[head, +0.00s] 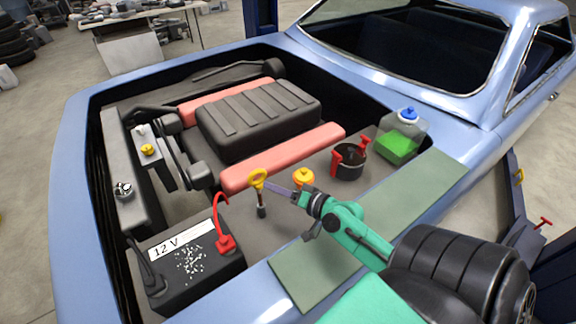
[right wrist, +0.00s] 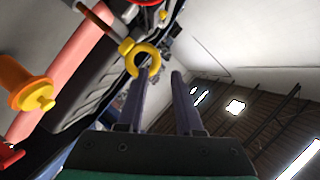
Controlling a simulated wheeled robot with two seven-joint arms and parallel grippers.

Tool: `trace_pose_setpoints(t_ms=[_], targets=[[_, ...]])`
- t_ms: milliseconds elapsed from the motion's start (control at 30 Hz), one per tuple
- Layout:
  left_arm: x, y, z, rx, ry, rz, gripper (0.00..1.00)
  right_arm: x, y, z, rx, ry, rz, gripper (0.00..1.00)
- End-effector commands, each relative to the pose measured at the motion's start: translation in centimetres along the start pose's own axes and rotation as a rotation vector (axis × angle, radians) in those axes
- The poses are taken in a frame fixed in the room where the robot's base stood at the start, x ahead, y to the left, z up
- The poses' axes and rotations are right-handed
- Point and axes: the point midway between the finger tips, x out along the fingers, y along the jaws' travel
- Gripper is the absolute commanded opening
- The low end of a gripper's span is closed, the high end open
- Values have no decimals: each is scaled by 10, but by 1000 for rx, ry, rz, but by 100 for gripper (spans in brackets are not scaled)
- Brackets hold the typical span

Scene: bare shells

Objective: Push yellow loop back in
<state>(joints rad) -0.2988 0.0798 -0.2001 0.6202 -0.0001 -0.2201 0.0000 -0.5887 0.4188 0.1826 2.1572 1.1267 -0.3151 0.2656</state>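The yellow loop (head: 257,180) is the handle on top of an upright dipstick rod. A stretch of bare rod shows between the loop and the dark tube (head: 261,212) below. My right gripper (head: 272,187) reaches in from the right, its fingertips close beside the loop. In the right wrist view, the two fingers (right wrist: 160,73) are apart with an empty gap between them. The loop (right wrist: 136,50) is just beyond the tip of the left finger in that picture. I cannot tell whether they touch. My left gripper is out of view.
An orange-yellow cap (head: 303,178) sits close behind my right fingers. The battery (head: 188,278) with a red cable (head: 218,210) stands left of the dipstick. A dark pot with red clips (head: 349,163) and a green-filled bottle (head: 401,146) stand to the right. A green mat (head: 430,185) covers the fender.

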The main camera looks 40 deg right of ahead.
Motion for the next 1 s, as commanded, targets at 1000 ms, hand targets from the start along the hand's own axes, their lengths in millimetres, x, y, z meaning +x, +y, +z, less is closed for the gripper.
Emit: trace_pose_setpoints(t_ms=[1000], targets=[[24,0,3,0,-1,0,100,-41,6,8,0,-2,-1,35]])
